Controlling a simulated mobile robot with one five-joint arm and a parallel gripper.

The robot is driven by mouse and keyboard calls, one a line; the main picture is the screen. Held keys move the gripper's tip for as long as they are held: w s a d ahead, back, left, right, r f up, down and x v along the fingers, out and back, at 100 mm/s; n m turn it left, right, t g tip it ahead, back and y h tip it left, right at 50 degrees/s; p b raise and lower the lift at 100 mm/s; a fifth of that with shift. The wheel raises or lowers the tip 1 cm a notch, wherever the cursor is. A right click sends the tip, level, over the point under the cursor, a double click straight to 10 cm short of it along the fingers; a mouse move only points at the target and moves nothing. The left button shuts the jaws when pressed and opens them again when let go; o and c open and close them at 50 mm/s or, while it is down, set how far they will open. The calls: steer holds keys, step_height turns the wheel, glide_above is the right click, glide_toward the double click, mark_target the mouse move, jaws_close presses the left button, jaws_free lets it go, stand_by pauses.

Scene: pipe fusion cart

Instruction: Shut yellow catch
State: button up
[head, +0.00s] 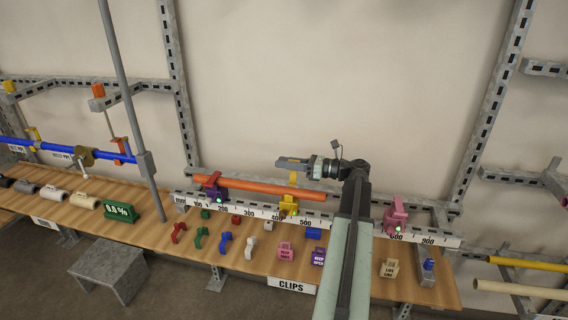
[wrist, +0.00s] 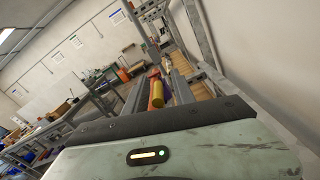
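The yellow catch (head: 289,206) sits on the white numbered rail (head: 262,211), near the 400 mark, with a small green light on its front. A yellow piece above it (head: 292,179) shows over the orange pipe and seems to be its raised upper part. The wrist view shows a rounded yellow part (wrist: 184,90) beside the orange pipe (wrist: 157,95).
A purple catch (head: 214,187) is left on the rail and a pink catch (head: 396,215) is right. Several coloured clips lie on the wooden bench (head: 160,232) in front, by the CLIPS label (head: 291,285). Slotted metal uprights (head: 180,90) stand behind. The wall space above is clear.

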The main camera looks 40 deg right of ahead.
jaws_close()
stand_by(1.5)
